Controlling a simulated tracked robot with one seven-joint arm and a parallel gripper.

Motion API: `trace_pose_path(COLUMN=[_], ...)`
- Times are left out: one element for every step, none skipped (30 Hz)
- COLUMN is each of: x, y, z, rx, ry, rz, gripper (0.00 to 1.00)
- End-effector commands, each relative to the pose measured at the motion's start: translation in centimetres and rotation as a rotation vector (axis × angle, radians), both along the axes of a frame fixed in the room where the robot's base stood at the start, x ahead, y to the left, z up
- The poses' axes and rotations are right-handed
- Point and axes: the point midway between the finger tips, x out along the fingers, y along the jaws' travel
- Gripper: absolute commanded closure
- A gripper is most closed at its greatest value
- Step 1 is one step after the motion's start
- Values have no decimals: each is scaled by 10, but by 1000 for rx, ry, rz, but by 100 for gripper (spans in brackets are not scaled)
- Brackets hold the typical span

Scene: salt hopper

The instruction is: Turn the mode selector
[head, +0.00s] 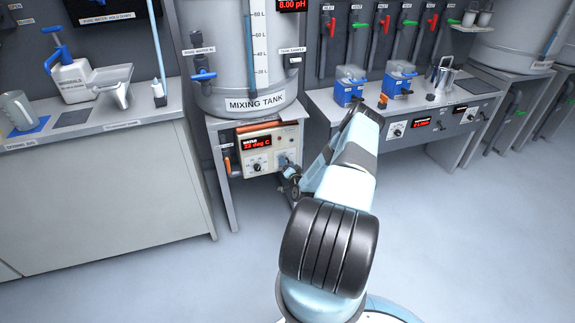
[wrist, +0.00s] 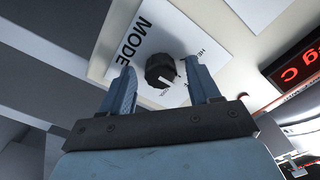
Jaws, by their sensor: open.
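The mode selector (wrist: 160,70) is a round black knob with a white mark, on a white plate lettered MODE. In the wrist view its white mark lies on the lower side, near small lettering that is partly hidden. My gripper (wrist: 160,66) is open, with one blue finger on each side of the knob. I cannot tell whether either finger touches it. In the head view my gripper (head: 289,170) is at the right part of the heater control panel (head: 265,150), low under the mixing tank, and the selector is hard to make out there.
A red temperature display (head: 256,142) and another knob (head: 256,167) are on the same panel. The mixing tank (head: 250,80) stands above. A left counter (head: 100,130) and a right bench (head: 400,130) flank it. The floor in front is clear.

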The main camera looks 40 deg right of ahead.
Motion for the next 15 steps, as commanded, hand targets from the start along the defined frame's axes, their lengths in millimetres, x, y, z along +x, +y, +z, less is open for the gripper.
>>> trace_pose_path(x=[1,1,1,1,1,1,1,1,1,1,1,1,1,1,1], y=[0,0,0,0,0,0,0,0,0,0,0,0,0,0,0], z=[0,0,0,0,0,0,0,0,0,0,0,0,0,0,0], rx=[0,0,0,0,0,0,0,0,0,0,0,0,0,0,0], ry=[0,0,0,0,0,0,0,0,0,0,0,0,0,0,0], rz=[0,0,0,0,0,0,0,0,0,0,0,0,0,0,0], gripper=[38,38,38,38,38,38,38,39,43,46,49,53,56,59,62])
